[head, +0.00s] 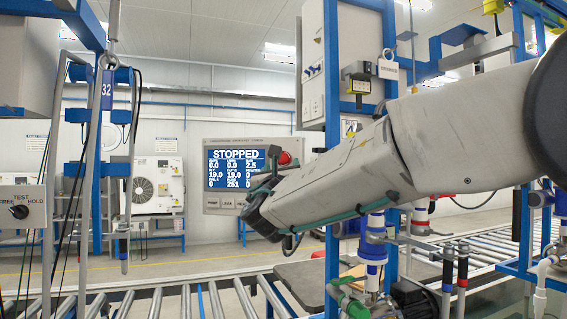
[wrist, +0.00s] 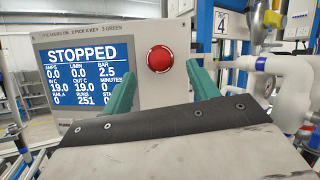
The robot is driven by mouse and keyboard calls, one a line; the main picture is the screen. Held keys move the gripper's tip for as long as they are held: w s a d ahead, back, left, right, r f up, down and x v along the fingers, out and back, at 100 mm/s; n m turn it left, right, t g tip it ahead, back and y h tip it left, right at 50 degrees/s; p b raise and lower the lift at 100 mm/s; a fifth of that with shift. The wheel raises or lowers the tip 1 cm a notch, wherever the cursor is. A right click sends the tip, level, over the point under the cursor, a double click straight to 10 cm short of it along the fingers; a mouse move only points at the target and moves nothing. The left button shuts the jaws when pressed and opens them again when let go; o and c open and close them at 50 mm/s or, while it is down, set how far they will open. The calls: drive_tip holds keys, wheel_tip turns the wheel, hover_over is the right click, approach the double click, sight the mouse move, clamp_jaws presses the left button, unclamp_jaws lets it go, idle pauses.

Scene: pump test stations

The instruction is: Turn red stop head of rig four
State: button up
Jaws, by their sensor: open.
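The red stop head (wrist: 161,59) is a round red button on the grey front of a control panel (wrist: 108,28), right of its screen. In the head view the red stop head (head: 284,158) shows just above my gripper (head: 268,196). In the wrist view my gripper (wrist: 163,72) has two teal fingers spread apart, one on each side of the head in the picture. The gap between them looks empty, and I cannot tell how far the head is from the fingertips. The panel's screen (wrist: 84,76) reads STOPPED.
A plate with the number 4 (wrist: 222,21) hangs on a blue frame right of the panel. White pipes (wrist: 285,68) stand close on the right. A roller conveyor (head: 190,298) runs along the front. A blue post (head: 332,190) stands behind my arm.

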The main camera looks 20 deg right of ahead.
sight(282, 161)
drive_tip(key=shift+x, duration=2.3)
drive_tip(key=c, duration=1)
drive_tip(key=shift+m, duration=0.4)
drive_tip(key=m+g+h, duration=0.1)
drive_tip(key=m+h, duration=0.1)
drive_tip(key=m, duration=0.1)
drive_tip(key=shift+a+m, duration=0.15)
drive_tip(key=shift+m, duration=0.25)
drive_tip(key=shift+w+m+g+h, duration=0.1)
drive_tip(key=shift+m+g+h, duration=0.55)
drive_tip(key=shift+m, duration=0.85)
drive_tip(key=shift+m+g+h, duration=0.65)
drive_tip(key=shift+m, duration=0.85)
